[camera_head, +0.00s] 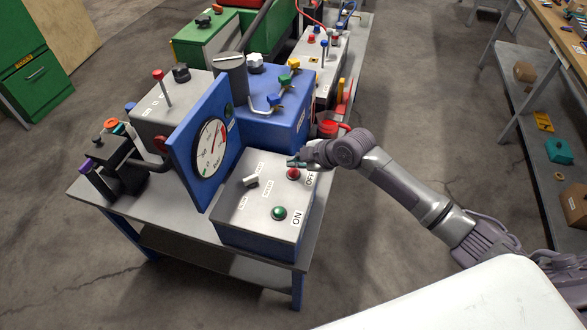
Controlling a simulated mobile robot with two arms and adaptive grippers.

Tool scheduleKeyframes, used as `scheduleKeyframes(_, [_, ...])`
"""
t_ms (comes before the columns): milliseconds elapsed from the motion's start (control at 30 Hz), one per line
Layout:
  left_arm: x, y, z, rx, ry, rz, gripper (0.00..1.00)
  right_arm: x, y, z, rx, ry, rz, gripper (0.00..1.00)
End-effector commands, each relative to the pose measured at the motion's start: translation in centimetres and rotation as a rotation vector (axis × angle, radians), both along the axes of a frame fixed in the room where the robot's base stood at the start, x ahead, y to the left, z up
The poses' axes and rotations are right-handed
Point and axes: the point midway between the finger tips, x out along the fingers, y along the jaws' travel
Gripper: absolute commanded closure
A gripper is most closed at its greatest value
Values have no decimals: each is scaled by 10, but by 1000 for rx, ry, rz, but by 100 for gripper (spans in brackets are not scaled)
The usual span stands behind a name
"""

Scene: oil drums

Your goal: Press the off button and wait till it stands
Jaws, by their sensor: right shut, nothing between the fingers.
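A grey control box (243,208) with blue sides stands at the near end of the table. On its top are a red button (293,174) beside the OFF label, a green button (279,213) beside the ON label, and a pale selector switch (251,181). A round dial gauge (211,147) on a blue panel stands just behind it, its needle too small to read exactly. My right gripper (293,163) is shut and empty, just above and behind the red button. I cannot tell whether it touches the button. My left gripper is not in view.
The grey table (150,212) also carries a blue box with coloured valves (268,118), a grey box with a red lever (172,108) and a black valve block (112,165). Workbenches stand at the right, a green cabinet at the far left. The floor right of the table is clear.

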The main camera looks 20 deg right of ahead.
Motion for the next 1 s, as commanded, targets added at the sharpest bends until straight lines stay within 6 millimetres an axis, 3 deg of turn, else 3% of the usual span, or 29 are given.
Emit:
scheduleKeyframes(467, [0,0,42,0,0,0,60,0,0,48,-1,-1,1,100])
scheduleKeyframes(1000, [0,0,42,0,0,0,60,0,0,48,0,0,0,100])
